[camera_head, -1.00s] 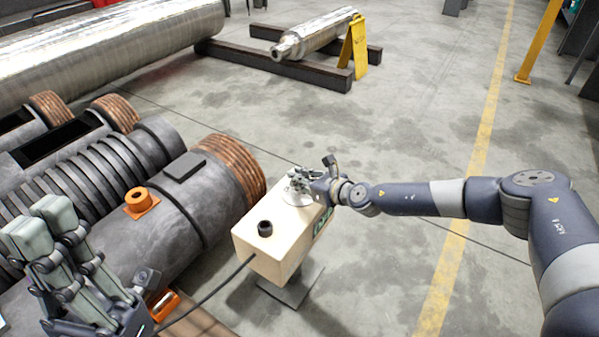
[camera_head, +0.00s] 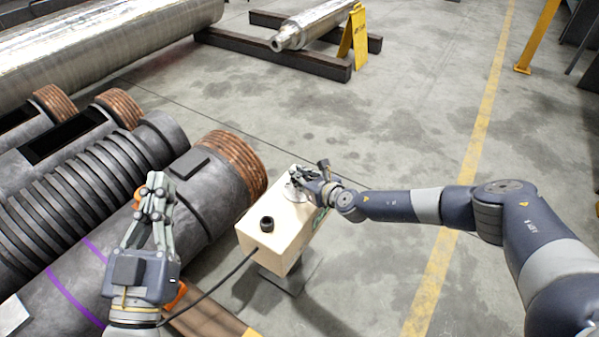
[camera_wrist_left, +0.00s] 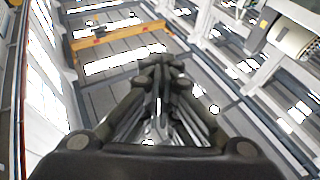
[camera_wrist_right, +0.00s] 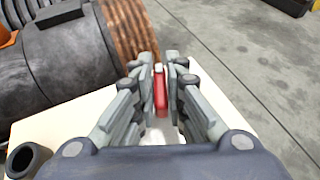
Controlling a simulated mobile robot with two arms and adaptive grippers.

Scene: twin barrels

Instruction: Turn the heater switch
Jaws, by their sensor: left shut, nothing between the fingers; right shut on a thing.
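The heater box (camera_head: 262,238) is cream-coloured and stands on a dark stand beside the barrels. The heater switch (camera_wrist_right: 160,92) shows red in the right wrist view, on the top of the box. My right gripper (camera_head: 297,174) is at the far end of the box top, with its fingers shut on the red switch. It also shows in the right wrist view (camera_wrist_right: 166,75). In the head view the fingers hide the switch. My left gripper (camera_head: 158,185) is raised in front of the near barrel, shut and empty. Its closed fingers show in the left wrist view (camera_wrist_left: 160,75).
A black knob-like cylinder (camera_head: 267,224) stands on the near end of the box top. A black cable (camera_head: 215,287) runs from the box to the lower left. Dark barrels with copper-coloured ends (camera_head: 238,165) fill the left.

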